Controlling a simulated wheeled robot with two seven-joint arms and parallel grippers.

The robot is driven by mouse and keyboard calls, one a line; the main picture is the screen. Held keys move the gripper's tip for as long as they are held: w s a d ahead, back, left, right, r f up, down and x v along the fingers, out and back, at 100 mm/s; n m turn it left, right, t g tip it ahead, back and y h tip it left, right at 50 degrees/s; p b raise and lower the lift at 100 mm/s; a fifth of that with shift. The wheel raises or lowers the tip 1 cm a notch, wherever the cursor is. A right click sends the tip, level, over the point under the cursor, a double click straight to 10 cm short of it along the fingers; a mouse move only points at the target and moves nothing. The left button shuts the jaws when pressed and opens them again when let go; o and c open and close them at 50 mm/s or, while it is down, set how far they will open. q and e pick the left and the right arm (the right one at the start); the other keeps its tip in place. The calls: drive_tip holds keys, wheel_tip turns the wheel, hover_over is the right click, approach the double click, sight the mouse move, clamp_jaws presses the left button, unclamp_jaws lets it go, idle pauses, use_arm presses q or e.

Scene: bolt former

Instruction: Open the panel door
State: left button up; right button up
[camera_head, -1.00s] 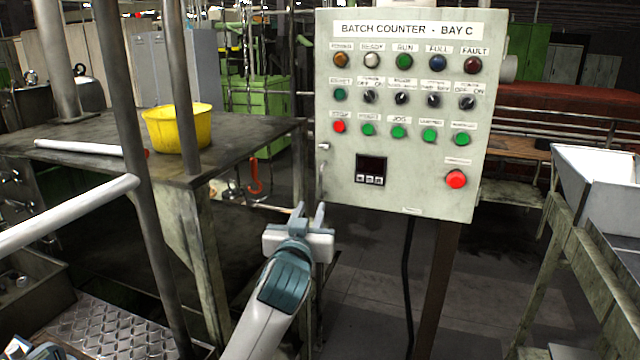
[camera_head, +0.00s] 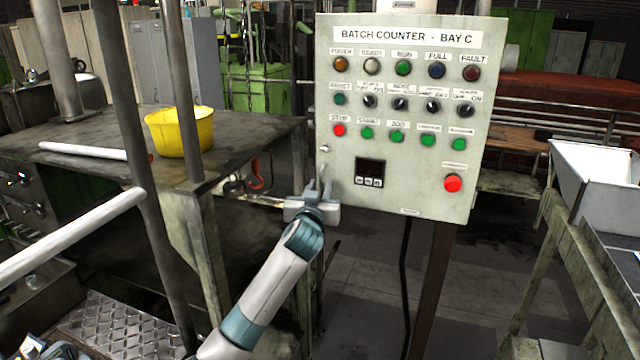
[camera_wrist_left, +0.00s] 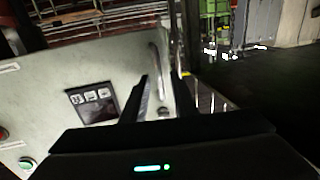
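The panel door (camera_head: 400,190) is the pale grey front of the box labelled "BATCH COUNTER - BAY C"; it looks closed. A thin upright handle (camera_head: 322,172) sits low on its left edge, partly hidden by my fingers. My left gripper (camera_head: 318,187) is at the door's lower left edge with its fingers apart, pointing up toward the handle. In the left wrist view the handle (camera_wrist_left: 157,68) shows in the gap between the two fingers; I cannot tell whether either finger touches it.
A metal table (camera_head: 90,170) with a yellow bucket (camera_head: 180,132) and upright posts stands left. A white bin (camera_head: 595,180) on a frame stands right. The floor below the box is open around its post (camera_head: 436,290).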

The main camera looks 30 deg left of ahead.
use_arm(q)
drive_tip(key=shift+w, duration=0.15)
drive_tip(key=shift+c, duration=0.6)
clamp_jaws()
idle(0.9)
